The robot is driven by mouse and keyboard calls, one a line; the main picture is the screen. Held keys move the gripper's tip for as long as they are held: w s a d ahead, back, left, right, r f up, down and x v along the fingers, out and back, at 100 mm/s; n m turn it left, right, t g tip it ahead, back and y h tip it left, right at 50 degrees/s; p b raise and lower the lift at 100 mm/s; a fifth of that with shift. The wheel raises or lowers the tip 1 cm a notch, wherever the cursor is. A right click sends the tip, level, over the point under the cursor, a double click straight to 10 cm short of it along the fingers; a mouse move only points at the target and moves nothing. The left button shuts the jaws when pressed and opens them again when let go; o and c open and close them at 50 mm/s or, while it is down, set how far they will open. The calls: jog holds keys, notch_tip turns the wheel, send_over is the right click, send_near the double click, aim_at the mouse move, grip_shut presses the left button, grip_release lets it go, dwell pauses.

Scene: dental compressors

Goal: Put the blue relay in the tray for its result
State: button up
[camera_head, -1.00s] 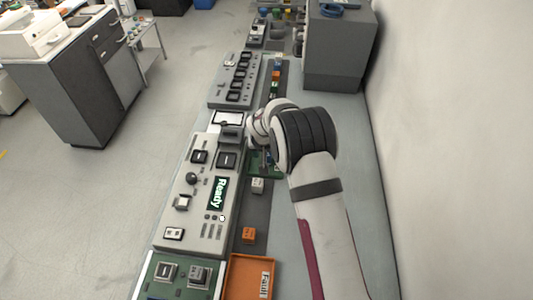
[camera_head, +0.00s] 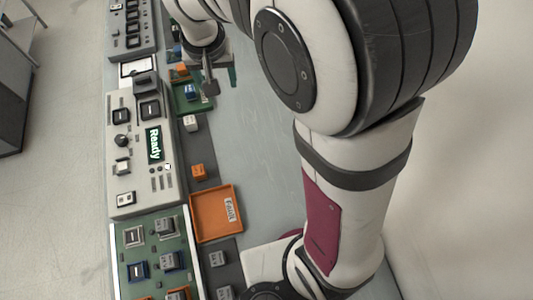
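A small blue relay (camera_head: 190,91) lies in the green tray (camera_head: 186,107), beside the grey tester. My gripper (camera_head: 210,84) hangs just right of the blue relay, with a gap between them in the picture. The fingers are small and partly overlap, so their opening is unclear. The orange tray (camera_head: 216,233), labelled "Fault", is empty in the lower middle. The tester (camera_head: 143,185) shows "Ready" on its screen (camera_head: 153,144).
A white relay (camera_head: 190,123) and an orange relay (camera_head: 198,172) stand on the dark strip between the trays. A green board (camera_head: 155,235) with several parts lies at lower left. Bare bench (camera_head: 262,150) lies right of the trays.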

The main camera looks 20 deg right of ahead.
jog(key=s+d+r+m+g+y, duration=0.1)
jog(key=s+d, duration=0.1)
jog(key=s, duration=1.1)
jog(key=s+d+r+m+g+y, duration=0.1)
jog(key=s+d+m+g, duration=0.1)
jog(key=s, duration=1.1)
jog(key=shift+d+m, duration=0.3)
